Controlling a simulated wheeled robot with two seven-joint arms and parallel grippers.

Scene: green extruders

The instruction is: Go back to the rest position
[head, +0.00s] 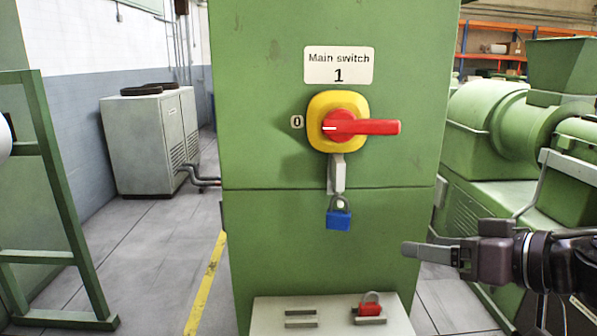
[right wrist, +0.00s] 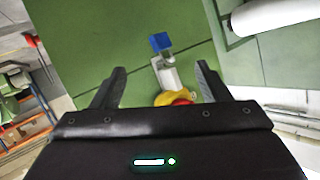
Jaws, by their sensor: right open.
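My right gripper (head: 425,250) is at the lower right of the head view, in front of the right edge of the green cabinet (head: 260,120). Its jaws are open and empty in the right wrist view (right wrist: 158,88). The main switch has a red handle (head: 365,127) on a yellow plate (head: 338,97), and the handle points right. A blue padlock (head: 339,218) hangs from the grey hasp (head: 338,175) below the switch, apart from my gripper. The blue padlock also shows in the right wrist view (right wrist: 160,42). My left gripper is not in view.
A red padlock (head: 369,308) stands on a grey shelf (head: 270,318) at the cabinet's foot. Green extruder machinery (head: 490,125) is on the right behind my arm. A green frame (head: 60,190) stands at the left. A grey unit (head: 145,145) stands by the wall, with open floor before it.

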